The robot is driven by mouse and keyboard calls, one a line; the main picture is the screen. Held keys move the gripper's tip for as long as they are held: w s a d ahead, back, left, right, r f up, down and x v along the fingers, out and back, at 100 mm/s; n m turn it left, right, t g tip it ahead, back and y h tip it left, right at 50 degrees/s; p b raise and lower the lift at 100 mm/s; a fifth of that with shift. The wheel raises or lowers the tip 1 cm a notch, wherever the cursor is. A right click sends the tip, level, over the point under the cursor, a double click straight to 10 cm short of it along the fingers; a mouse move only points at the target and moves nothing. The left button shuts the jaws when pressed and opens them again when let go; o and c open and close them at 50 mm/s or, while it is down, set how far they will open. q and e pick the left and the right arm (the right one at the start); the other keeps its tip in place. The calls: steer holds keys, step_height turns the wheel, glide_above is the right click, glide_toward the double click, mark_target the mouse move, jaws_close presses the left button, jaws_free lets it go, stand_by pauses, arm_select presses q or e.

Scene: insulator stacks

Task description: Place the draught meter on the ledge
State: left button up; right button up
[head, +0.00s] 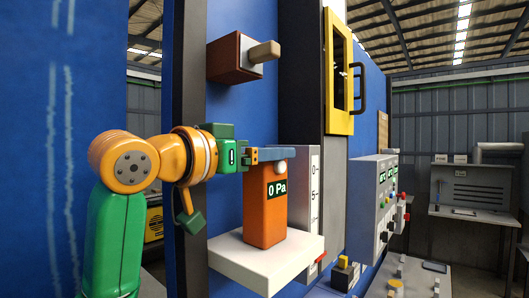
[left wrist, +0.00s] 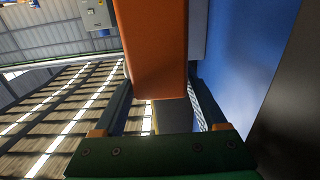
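The draught meter (head: 265,212) is an orange upright block with a "0 Pa" display. It stands upright at the white ledge (head: 285,262), and its bottom appears to meet the ledge's top; a tiny gap cannot be ruled out. My left gripper (head: 272,154) reaches in from the left, level with the meter's top, its blue-grey fingers across the upper end. In the left wrist view the meter's orange body (left wrist: 155,45) lies between the two fingers, which appear closed on its sides. My right gripper is not in view.
A brown box with a tan knob (head: 240,57) juts from the blue wall above. A white scale panel (head: 308,195) stands just right of the meter. A yellow-framed door (head: 338,72) and a control console (head: 380,200) are further right.

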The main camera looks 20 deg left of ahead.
arm_select(q)
steer(key=shift+s+a, duration=0.1)
steer(key=shift+s, duration=0.05)
steer(key=b+v, duration=0.5)
steer(key=v, duration=0.6)
steer(key=shift+s+b, duration=0.4)
steer(key=shift+a, duration=0.1)
